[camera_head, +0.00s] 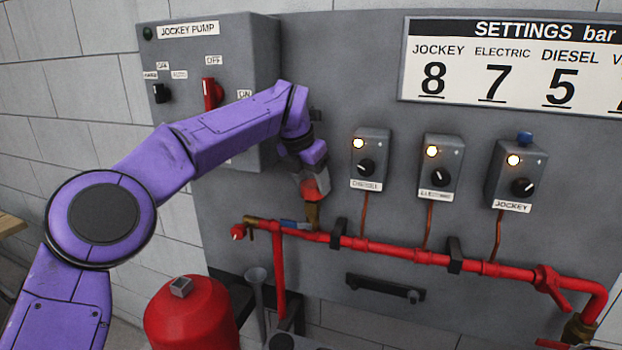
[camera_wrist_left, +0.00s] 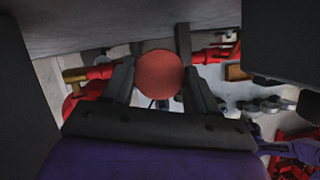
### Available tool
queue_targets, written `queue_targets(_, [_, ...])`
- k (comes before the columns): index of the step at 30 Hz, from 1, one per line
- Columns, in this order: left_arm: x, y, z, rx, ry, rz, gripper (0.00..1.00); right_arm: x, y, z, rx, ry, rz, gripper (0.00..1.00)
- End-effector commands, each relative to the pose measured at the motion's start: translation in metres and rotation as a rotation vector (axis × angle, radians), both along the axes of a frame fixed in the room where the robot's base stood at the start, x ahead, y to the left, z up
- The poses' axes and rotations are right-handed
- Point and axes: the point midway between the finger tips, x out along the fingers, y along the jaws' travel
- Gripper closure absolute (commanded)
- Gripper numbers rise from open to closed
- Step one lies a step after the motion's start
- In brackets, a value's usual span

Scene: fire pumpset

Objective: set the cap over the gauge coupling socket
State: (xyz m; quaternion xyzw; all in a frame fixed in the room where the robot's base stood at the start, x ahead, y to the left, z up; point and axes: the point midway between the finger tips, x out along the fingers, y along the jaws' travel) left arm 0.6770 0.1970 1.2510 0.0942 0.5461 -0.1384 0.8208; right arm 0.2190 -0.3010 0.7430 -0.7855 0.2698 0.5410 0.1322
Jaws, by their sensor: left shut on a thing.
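My left gripper (camera_head: 312,178) comes in from the left and points down in front of the grey panel. It is shut on a red cap (camera_head: 317,189). In the left wrist view the cap's round red face (camera_wrist_left: 160,74) sits between the two dark fingers (camera_wrist_left: 160,85). The brass gauge coupling socket (camera_head: 312,217) stands upright on the red pipe, directly below the cap in the head view. The cap seems to be at or just above the socket's top; I cannot tell whether they touch. The fingers hide part of the cap.
The red pipe (camera_head: 390,250) runs along the panel with a blue-handled valve (camera_head: 294,224) by the socket. Three grey switch boxes, the nearest labelled diesel (camera_head: 370,160), hang to the right. A jockey pump cabinet (camera_head: 205,50) is behind my arm. A red tank (camera_head: 192,315) stands below.

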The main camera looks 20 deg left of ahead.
Motion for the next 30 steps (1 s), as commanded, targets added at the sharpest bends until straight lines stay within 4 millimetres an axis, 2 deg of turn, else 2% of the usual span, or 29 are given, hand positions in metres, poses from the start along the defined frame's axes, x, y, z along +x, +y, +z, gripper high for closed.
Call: queue_targets(30, [0.0002,0.0004,-0.0079,0.000,-0.001,0.001,0.93,0.0001,-0.0001,-0.0060,0.000,0.000,0.000,0.57])
